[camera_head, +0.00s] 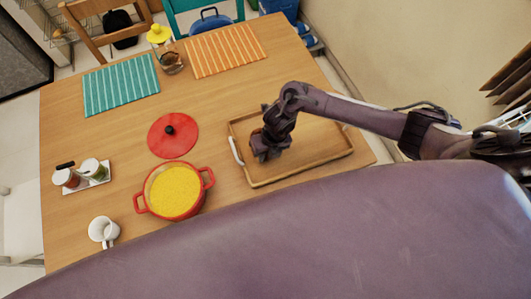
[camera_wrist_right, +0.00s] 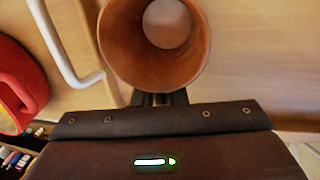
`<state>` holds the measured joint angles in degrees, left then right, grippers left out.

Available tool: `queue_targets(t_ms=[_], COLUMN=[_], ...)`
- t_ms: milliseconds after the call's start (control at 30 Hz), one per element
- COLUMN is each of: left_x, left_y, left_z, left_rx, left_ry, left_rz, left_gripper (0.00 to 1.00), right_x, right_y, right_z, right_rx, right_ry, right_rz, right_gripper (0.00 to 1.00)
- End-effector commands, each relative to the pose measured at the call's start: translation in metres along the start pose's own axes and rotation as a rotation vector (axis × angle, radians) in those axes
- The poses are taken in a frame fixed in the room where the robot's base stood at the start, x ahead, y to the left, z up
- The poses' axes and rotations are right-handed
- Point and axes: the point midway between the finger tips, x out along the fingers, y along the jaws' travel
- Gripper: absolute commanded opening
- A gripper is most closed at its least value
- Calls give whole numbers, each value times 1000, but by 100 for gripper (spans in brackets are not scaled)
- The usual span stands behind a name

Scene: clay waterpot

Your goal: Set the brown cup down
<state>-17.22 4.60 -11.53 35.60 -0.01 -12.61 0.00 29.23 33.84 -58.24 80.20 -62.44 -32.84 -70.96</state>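The brown cup (camera_wrist_right: 190,45) shows in the right wrist view with its round opening facing the camera, right at my right gripper (camera_wrist_right: 160,98). The dark fingertips are close together at the cup's near side and appear shut on it; the cup covers part of them. In the head view my right gripper (camera_head: 264,150) is low over the left part of a wooden tray (camera_head: 318,162). Only a small brown part of the cup (camera_head: 256,137) shows there. I cannot tell whether the cup's base touches the tray. My left gripper is not in view.
The tray's white handle (camera_head: 236,151) is just left of my gripper. A red pot (camera_head: 150,208) with yellow contents and its red lid (camera_head: 172,147) are further left. A white mug (camera_head: 103,231) and shakers (camera_head: 92,168) stand at far left. The tray's right part is clear.

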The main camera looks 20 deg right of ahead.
Motion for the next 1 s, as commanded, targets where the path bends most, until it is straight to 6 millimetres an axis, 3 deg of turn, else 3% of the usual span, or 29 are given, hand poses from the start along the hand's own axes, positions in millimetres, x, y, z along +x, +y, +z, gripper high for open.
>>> queue_targets(t_ms=[133, 533, 1000], left_x=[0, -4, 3], left_y=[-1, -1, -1], left_z=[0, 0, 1], left_rx=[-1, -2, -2], left_ry=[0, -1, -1], left_rz=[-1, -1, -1], left_gripper=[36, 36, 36], right_x=[0, -9, -102], right_y=[0, 1, 0], right_z=[0, 1, 1], right_rx=[0, -1, -2], right_ry=[1, -1, -2], right_rz=[0, 1, 0], right_gripper=[30, 30, 30])
